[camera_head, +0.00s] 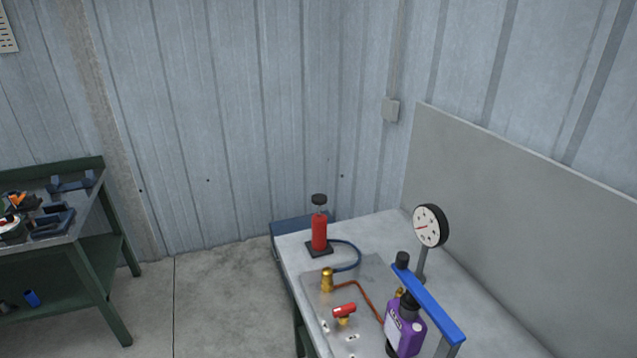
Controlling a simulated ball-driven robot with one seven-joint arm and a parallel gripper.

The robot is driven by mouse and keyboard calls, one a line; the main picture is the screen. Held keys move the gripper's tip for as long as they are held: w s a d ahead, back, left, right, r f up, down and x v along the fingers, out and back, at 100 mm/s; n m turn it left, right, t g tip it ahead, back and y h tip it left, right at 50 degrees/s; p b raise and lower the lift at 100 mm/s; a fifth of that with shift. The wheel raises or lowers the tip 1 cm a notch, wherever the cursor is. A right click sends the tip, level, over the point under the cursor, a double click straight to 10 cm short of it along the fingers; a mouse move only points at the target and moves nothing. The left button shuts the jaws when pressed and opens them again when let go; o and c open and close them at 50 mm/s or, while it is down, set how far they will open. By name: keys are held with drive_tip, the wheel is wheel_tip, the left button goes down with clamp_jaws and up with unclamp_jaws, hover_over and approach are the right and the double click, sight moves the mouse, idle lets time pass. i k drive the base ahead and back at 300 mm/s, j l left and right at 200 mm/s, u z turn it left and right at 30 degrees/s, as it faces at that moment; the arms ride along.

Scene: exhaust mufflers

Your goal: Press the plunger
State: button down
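A red cylinder (319,233) stands upright on a small black base near the far end of the grey bench. A short rod rises from its top to a black knob (319,199), which looks like the plunger. The knob stands clear above the red body, with a gap of rod showing. A dark blue hose (356,254) runs from the cylinder's base toward a brass fitting (327,280). My gripper does not show in this view, and nothing touches the knob.
The bench (355,228) also holds a dial gauge (430,226), a red-handled valve (344,310), a purple bottle (404,330) and a raised blue bar (430,304) at front right. A grey panel (520,220) borders its right side. Open floor (220,300) separates it from a green workbench (85,250).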

sight(318, 199)
drive_tip(key=i+j, duration=0.2)
drive_tip(key=i, duration=0.3)
drive_tip(key=i+j, duration=0.2)
drive_tip(key=i, duration=0.3)
drive_tip(key=i+j, duration=0.2)
drive_tip(key=i, duration=0.3)
drive_tip(key=i+j, duration=0.2)
drive_tip(key=i, duration=0.3)
drive_tip(key=i+j, duration=0.2)
drive_tip(key=i, duration=0.35)
drive_tip(key=i+j+z, duration=0.1)
drive_tip(key=i+j, duration=0.15)
drive_tip(key=i, duration=0.25)
